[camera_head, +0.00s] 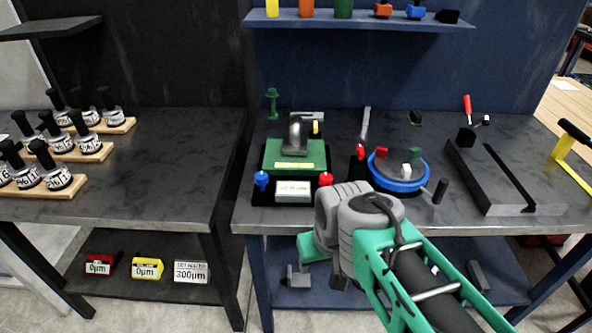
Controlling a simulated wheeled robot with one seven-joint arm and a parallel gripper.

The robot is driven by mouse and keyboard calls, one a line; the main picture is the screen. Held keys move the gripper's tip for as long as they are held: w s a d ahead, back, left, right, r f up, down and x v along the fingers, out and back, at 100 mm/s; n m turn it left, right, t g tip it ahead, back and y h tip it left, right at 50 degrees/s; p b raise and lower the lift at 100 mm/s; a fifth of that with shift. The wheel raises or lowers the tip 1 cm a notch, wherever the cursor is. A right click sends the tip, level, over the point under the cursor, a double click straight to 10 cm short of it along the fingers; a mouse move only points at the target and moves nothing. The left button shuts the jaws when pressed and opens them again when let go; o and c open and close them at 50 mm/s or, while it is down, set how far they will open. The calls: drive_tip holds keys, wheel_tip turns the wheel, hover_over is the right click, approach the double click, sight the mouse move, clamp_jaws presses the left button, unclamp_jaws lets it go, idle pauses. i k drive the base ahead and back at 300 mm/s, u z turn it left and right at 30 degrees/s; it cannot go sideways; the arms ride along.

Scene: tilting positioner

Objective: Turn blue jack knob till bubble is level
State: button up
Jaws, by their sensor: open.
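The blue jack knob (261,180) stands at the front left corner of the tilting positioner, which has a green plate (270,158) on a dark base. A red knob (326,179) stands at its front right corner. A grey bracket-like part (296,134) sits on the plate, with a small yellow piece (317,128) beside it. I cannot pick out the bubble or tell its position at this size. My gripper (322,266) is in front of and below the bench's front edge, to the right of the blue knob and clear of it. It is open, with nothing visible in it.
A blue-rimmed round table (398,183) with small blocks is right of the positioner. A grey slotted block (490,180) with a red-handled clamp (467,110) is farther right. A blue shelf (360,22) hangs above. The bench's front edge (480,230) is near my arm.

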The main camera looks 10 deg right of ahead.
sight(261, 178)
drive_tip(key=u, duration=0.95)
drive_tip(key=i, duration=0.35)
drive_tip(key=z, duration=0.85)
drive_tip(key=i, duration=0.5)
